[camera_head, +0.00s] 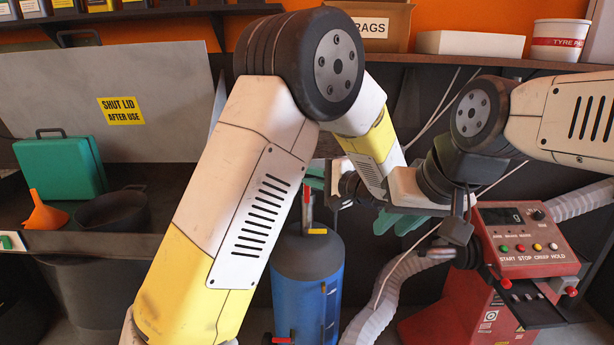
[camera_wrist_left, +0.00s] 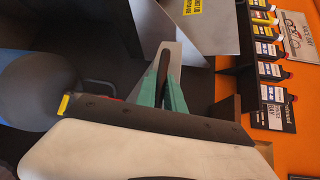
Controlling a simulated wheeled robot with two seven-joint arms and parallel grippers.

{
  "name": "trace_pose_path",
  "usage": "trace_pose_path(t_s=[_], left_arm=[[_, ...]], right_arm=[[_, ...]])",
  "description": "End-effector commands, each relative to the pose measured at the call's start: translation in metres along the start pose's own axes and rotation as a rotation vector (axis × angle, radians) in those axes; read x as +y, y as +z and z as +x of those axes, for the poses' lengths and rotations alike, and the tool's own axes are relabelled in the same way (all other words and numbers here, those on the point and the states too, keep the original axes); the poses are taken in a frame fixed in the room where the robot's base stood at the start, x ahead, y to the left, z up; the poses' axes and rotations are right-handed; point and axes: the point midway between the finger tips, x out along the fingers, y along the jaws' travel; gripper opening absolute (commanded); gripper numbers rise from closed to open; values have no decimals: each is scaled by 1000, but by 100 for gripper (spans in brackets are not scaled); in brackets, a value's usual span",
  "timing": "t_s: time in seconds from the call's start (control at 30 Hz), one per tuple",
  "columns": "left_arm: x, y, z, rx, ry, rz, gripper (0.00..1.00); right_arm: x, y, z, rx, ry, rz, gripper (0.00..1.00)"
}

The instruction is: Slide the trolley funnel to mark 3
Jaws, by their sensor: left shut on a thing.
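My arms hide most of the funnel in the head view. I cannot read any mark numbers. My right gripper (camera_head: 398,222) is to the right of the tank, with its green fingers apart and nothing seen between them.
An orange funnel (camera_head: 44,214), a green case (camera_head: 62,168) and a black pan (camera_head: 112,209) sit on the left bench. A red machine (camera_head: 525,240) with buttons and a grey hose (camera_head: 385,300) stand at the right. A shelf runs along the back.

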Motion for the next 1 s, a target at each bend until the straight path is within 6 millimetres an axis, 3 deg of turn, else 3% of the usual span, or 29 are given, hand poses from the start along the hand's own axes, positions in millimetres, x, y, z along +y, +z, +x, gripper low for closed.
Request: trace_pose_path(t_s=[0.17, 0.5, 0.7, 1.0], left_arm=[[-23, 3, -4, 2, -4, -8, 0], [-104, 14, -16, 2, -5, -13, 0], [-141, 20, -20, 1, -5, -10, 0], [-160, 23, -23, 0, -5, -5, 0]], right_arm=[[0, 0, 0, 0, 0, 0, 25], [0, 0, 0, 0, 0, 0, 25], [0, 0, 0, 0, 0, 0, 25], [0, 0, 0, 0, 0, 0, 25]])
